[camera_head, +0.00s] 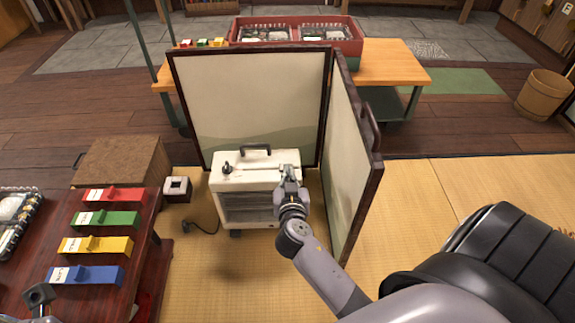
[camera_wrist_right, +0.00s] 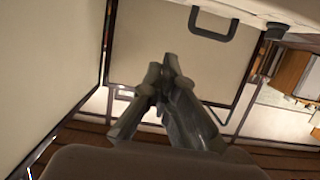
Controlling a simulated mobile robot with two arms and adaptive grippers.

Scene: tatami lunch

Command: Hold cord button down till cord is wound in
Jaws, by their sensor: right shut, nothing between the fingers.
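A cream, boxy appliance (camera_head: 243,185) stands upright on the tatami, with a dark carry handle (camera_head: 255,149) and a dark knob (camera_head: 226,168) on top. Its dark cord (camera_head: 205,229) shows as a short piece by its lower left side. My right gripper (camera_head: 289,170) is shut and empty at the top right of the appliance. It hides that corner, so I cannot see the cord button or tell whether it is touched. In the right wrist view the fingertips (camera_wrist_right: 164,70) are together, with the handle (camera_wrist_right: 213,25) beyond. A grey part at the lower left may be my left gripper (camera_head: 38,295).
A folding screen (camera_head: 250,90) stands behind and right of the appliance, close to my right arm. A small white-topped box (camera_head: 177,187) sits to its left. A low table (camera_head: 120,240) with coloured blocks is at left. Open tatami (camera_head: 415,210) lies right of the screen.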

